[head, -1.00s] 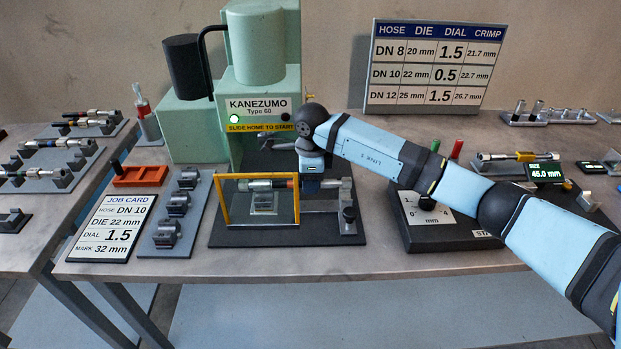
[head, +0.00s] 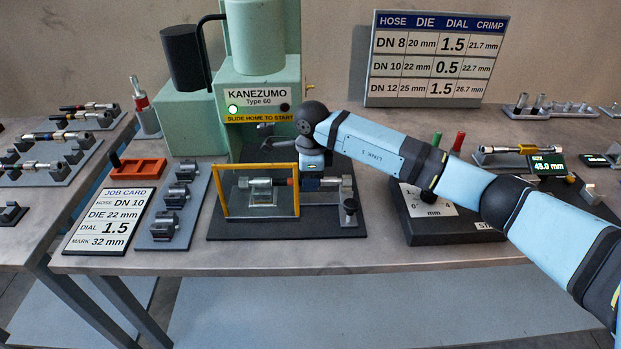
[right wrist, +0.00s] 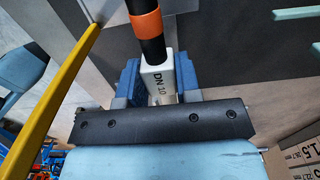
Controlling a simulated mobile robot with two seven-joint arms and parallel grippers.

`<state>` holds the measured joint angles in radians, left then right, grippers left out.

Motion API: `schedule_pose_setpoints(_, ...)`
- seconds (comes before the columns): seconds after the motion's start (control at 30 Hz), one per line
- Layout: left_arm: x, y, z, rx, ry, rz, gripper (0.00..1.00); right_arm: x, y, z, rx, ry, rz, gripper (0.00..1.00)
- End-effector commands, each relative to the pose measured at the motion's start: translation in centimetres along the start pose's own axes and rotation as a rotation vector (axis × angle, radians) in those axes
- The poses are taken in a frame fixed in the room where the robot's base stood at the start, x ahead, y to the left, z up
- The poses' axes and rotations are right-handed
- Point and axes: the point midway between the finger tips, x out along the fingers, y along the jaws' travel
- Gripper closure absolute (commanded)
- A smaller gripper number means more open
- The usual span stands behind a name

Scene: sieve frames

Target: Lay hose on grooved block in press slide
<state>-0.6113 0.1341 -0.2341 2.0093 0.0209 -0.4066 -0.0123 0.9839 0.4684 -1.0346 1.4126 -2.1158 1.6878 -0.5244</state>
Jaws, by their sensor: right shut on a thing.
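My right gripper (head: 313,184) is shut on the hose, over its white DN 10 tag (right wrist: 158,84). The hose is black with an orange band (right wrist: 146,25), and lies level, its silver fitting (head: 261,182) pointing left. In the head view the fitting is at the top of the grooved block (head: 262,199), behind the yellow frame (head: 222,196). It looks down at the groove, but I cannot tell whether it touches. The block sits on the dark press slide (head: 330,222). The hose's far end shows right of my gripper. My left gripper is not in view.
The yellow frame stands upright close in front of the fitting; its bar also crosses the left of the right wrist view (right wrist: 55,80). The green press (head: 262,110) stands behind. A die rack (head: 170,215) and job card (head: 112,215) lie left; a gauge base (head: 445,222) stands right.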

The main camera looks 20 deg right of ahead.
Motion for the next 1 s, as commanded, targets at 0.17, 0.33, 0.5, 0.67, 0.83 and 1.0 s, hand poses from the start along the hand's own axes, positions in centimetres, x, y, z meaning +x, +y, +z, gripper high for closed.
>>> schedule_pose_setpoints(0.17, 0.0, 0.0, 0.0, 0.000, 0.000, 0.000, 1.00, -0.1, 0.0, 0.0, 0.000, -0.001, -0.001, 1.00)
schedule_pose_setpoints(0.33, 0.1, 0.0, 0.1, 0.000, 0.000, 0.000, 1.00, 0.1, 0.0, 0.0, 0.000, -0.001, -0.001, 1.00)
schedule_pose_setpoints(0.5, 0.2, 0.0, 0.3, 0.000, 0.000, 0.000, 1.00, 0.3, 0.0, 0.0, 0.000, -0.001, -0.001, 1.00)
schedule_pose_setpoints(0.67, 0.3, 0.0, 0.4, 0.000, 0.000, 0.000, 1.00, 0.6, 0.0, 0.0, 0.000, -0.001, -0.001, 1.00)
schedule_pose_setpoints(0.83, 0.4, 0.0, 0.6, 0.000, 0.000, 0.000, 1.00, 0.8, 0.0, 0.0, 0.000, -0.001, -0.001, 1.00)
schedule_pose_setpoints(1.0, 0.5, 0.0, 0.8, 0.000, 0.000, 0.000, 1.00, 1.1, 0.0, 0.0, 0.000, -0.001, -0.001, 1.00)
